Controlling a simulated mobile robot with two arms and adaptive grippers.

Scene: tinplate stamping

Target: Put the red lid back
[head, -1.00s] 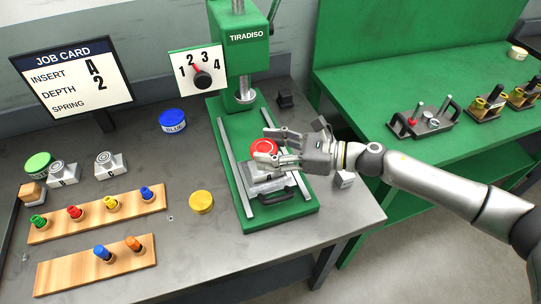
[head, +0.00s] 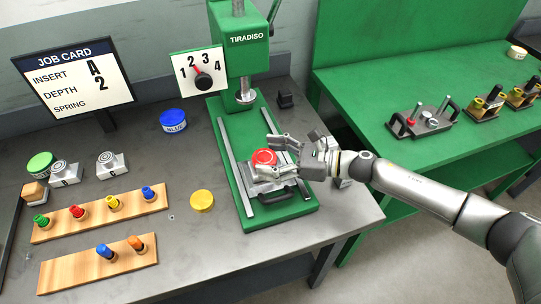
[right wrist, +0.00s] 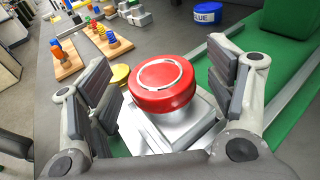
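The red lid (head: 264,157) sits on a silver block (head: 272,188) on the green press bed. In the right wrist view the red lid (right wrist: 162,84) rests level on top of the silver block (right wrist: 168,132). My right gripper (head: 281,146) is open around the lid. Its two fingers stand on either side of the lid with gaps between, so it holds nothing. My left gripper is not in view.
The green press column (head: 242,60) rises behind the bed. A yellow lid (head: 202,201) and a blue lid (head: 173,121) lie left of the press. Wooden racks (head: 100,215) with coloured pegs stand at the left. A job card (head: 73,77) stands behind.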

